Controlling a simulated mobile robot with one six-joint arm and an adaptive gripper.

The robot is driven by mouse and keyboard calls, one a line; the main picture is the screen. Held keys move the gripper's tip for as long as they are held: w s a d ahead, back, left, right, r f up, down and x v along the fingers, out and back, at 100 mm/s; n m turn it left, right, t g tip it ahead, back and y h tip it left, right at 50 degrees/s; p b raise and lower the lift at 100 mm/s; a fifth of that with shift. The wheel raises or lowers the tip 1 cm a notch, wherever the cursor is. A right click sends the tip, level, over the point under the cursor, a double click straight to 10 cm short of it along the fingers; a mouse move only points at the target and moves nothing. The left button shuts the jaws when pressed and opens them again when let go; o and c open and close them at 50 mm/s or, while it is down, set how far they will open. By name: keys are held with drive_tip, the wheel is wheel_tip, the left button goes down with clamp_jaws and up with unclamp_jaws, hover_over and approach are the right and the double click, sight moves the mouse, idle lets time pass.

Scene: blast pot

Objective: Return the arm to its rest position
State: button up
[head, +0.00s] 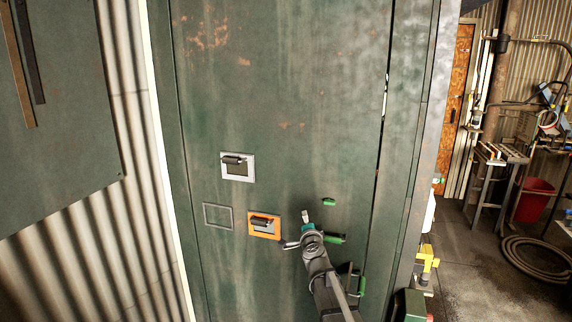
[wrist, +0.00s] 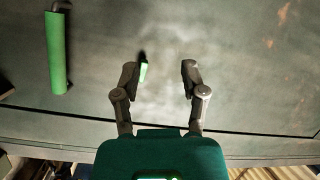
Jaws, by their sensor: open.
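My gripper (head: 297,230) is in front of the green metal cabinet (head: 280,100), low and right of centre in the head view, with my arm reaching up from the bottom edge. In the wrist view my gripper (wrist: 159,72) is open, its two fingers apart and pointing toward the panel, with bare panel between them. A small bright green piece (wrist: 144,71) shows right beside the left finger; I cannot tell whether they touch. A longer green handle (wrist: 57,52) is further left.
Green handles (head: 329,202) (head: 335,239) sit near my gripper on the cabinet. An orange-framed latch (head: 264,225) and a grey-framed latch (head: 238,167) are to its left. Right of the cabinet are a yellow object (head: 428,262), a red bucket (head: 535,200) and a coiled hose (head: 535,258).

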drive_tip(key=s+a+f+n+g+y, duration=0.2)
drive_tip(key=s+f+n+g+y, duration=0.3)
drive_tip(key=s+f+n+g, duration=0.55)
drive_tip(key=s+d+f+n+g+h, duration=0.1)
drive_tip(key=s+d+f+g+h, duration=0.2)
drive_tip(key=s, duration=0.7)
drive_tip(key=s+d+f+n+g+h, duration=0.2)
drive_tip(key=s+d+f+g+h, duration=0.1)
drive_tip(key=s+d, duration=0.5)
drive_tip(key=s+f+g, duration=0.1)
drive_tip(key=s+f, duration=0.1)
drive_tip(key=s, duration=0.1)
drive_tip(key=shift+s+d+f+g, duration=0.25)
drive_tip(key=shift+d+g, duration=0.05)
drive_tip(key=shift+g, duration=0.05)
